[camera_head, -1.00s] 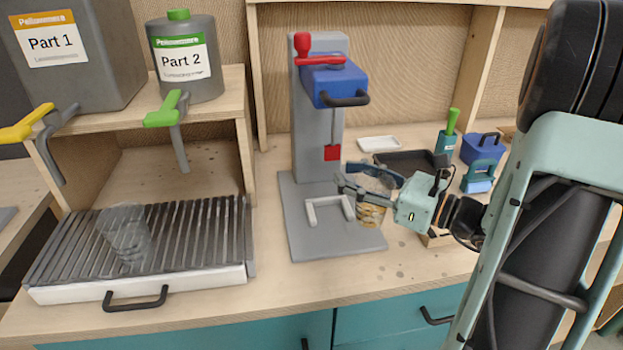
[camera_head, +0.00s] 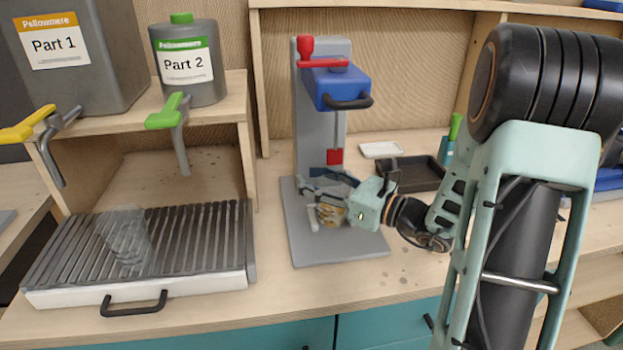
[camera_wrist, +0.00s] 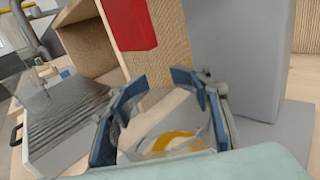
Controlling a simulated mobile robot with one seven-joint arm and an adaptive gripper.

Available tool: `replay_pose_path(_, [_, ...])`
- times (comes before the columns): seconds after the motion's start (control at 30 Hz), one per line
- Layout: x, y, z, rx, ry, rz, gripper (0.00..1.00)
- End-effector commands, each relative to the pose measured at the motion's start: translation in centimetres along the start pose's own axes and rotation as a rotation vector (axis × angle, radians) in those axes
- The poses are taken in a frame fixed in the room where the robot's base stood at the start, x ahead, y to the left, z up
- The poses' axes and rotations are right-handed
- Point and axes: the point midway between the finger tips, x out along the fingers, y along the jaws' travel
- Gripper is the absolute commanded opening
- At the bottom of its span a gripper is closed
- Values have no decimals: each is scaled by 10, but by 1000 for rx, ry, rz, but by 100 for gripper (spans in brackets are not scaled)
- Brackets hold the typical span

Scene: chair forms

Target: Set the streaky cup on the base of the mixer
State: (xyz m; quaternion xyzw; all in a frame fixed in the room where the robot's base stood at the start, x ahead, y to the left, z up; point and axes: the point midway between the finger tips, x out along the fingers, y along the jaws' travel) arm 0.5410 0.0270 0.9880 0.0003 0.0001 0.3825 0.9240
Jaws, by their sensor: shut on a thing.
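The streaky cup (camera_head: 329,215) is clear with yellowish-brown streaks. My gripper (camera_head: 325,185) is shut around it, over the grey base (camera_head: 364,246) of the mixer. Whether the cup touches the base I cannot tell. In the wrist view the cup (camera_wrist: 165,125) sits between the blue finger pads, with a white mass and a yellow streak inside it. The mixer has a grey column, a blue head (camera_head: 337,85) with a red lever, and a red paddle (camera_head: 335,156) hanging just above and behind the cup. The pale U-shaped holder on the base is partly hidden by my gripper.
Another clear cup (camera_head: 127,238) stands on the slatted rack at left, below the Part 1 and Part 2 containers. The counter front is mostly clear.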

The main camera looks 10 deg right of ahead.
Motion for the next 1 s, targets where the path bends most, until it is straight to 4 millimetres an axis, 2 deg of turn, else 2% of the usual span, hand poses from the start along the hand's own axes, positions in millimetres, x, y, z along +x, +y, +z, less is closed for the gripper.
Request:
replay_pose_path(0.17, [0,0,-4,0,-1,0,26])
replay_pose_path(0.2, [0,0,-4,0,0,0,41])
replay_pose_path(0.4, [0,0,-3,0,0,0,63])
replay_pose_path(0.77, [0,0,2,-1,0,0,63])
replay_pose_path(0.87, [-13,-1,1,0,1,-4,63])
replay_pose_path(1.0, [-43,-2,1,0,1,-6,63])
